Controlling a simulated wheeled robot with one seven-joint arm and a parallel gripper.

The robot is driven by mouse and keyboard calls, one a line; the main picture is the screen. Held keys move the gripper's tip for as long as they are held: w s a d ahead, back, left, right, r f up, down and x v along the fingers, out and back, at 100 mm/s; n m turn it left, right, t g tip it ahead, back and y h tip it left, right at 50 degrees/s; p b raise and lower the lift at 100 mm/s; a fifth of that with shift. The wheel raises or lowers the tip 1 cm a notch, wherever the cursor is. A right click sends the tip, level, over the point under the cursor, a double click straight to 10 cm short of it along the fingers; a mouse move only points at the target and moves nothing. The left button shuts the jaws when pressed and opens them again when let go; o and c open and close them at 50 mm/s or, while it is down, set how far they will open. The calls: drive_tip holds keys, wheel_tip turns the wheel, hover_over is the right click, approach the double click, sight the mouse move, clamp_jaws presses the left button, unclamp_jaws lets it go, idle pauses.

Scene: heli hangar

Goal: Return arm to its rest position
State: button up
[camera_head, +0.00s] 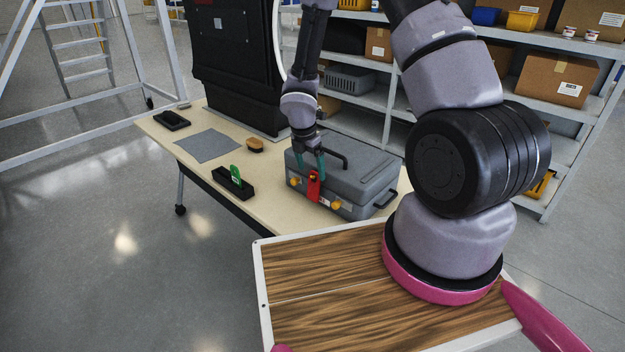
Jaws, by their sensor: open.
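My gripper (310,165) points down at the front edge of a grey case (350,168) on the table. Its teal fingertips are on either side of a red tag or latch (313,186) on the case front. The jaws are open. I cannot tell whether the fingers touch the red piece. The case is shut, with a dark handle on its lid and yellow latches on its front. My arm reaches out from its base at the right, up and over to the table.
The table (160,133) also bears a black tray (172,119), a grey mat (208,145), a brush (254,145) and a black holder with a green item (234,180). A black panel stands behind. Shelves (400,105) with boxes stand at the back right.

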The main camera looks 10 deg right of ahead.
drive_tip(key=s+d+r+m+t, duration=0.1)
drive_tip(key=s+d+r+m, duration=0.1)
drive_tip(key=r+m, duration=0.5)
drive_tip(key=s+d+r+m, duration=0.1)
drive_tip(key=d+r+m, duration=0.15)
drive_tip(key=r, duration=0.85)
drive_tip(key=s+d+r+m+t, duration=0.15)
drive_tip(key=r+m, duration=0.35)
drive_tip(key=r, duration=0.5)
drive_tip(key=s+r+m+t+y, duration=0.3)
drive_tip(key=s+r+m, duration=1.1)
drive_tip(key=s+r, duration=0.1)
drive_tip(key=shift+s+r+y, duration=0.2)
drive_tip(key=shift+s+y, duration=0.1)
drive_tip(key=shift+s, duration=0.5)
drive_tip(key=shift+m+t, duration=0.25)
idle(2.7)
